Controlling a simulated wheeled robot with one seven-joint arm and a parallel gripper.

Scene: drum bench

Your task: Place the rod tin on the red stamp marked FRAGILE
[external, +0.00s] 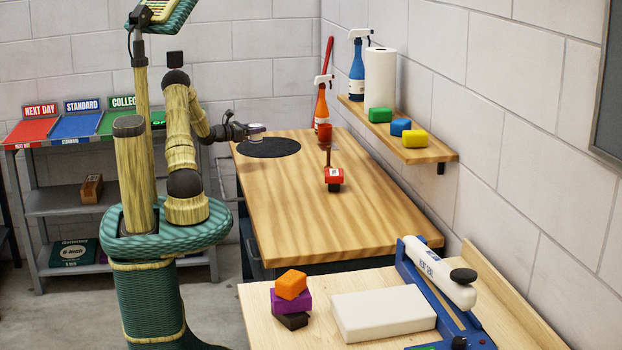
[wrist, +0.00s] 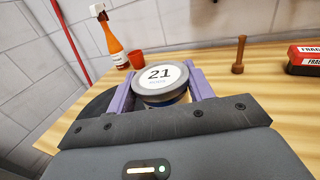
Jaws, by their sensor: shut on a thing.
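My gripper (external: 251,134) is at the far left end of the wooden bench, by the black round mat (external: 272,149). In the wrist view its purple fingers (wrist: 160,92) are shut on the rod tin (wrist: 159,77), a round tin with a grey rim and a white lid marked 21. The tin's pale lid (external: 256,127) also shows in the external view, at the mat's far left side; whether it touches the mat is unclear. The red stamp marked FRAGILE (external: 334,176), with a black base, sits mid-bench, apart from my gripper. It is cut off at the right edge of the wrist view (wrist: 306,55).
A red cup (external: 325,133) and an orange spray bottle (external: 321,103) stand at the bench's back. A wall shelf (external: 431,155) overhangs the right side. The bench's near half is clear.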

